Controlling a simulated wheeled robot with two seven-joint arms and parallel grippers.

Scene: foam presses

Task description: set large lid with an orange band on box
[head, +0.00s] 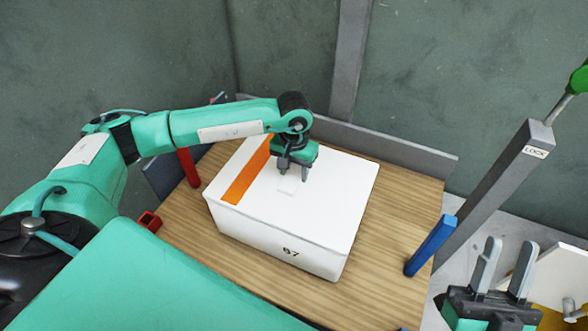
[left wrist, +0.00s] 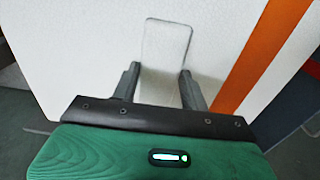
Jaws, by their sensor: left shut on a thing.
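The large white lid with an orange band (head: 330,200) lies over the top of the white box (head: 270,245), which carries a dark number on its front. I see no clear gap between them, though the far edges are partly hidden. The orange band (head: 248,172) runs along the lid's left side. My left gripper (head: 293,172) is shut on the lid's small white handle block; in the left wrist view its fingers (left wrist: 160,84) stand on either side of this handle (left wrist: 166,50). My right gripper (head: 510,244) is open and empty at the lower right.
The box stands on a wooden table (head: 395,230). A blue post (head: 431,246) stands at its right, a red post (head: 188,167) and a red block (head: 149,221) at its left. A grey ledge (head: 400,152) closes the back. A grey lever marked LOCK (head: 500,190) rises at right.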

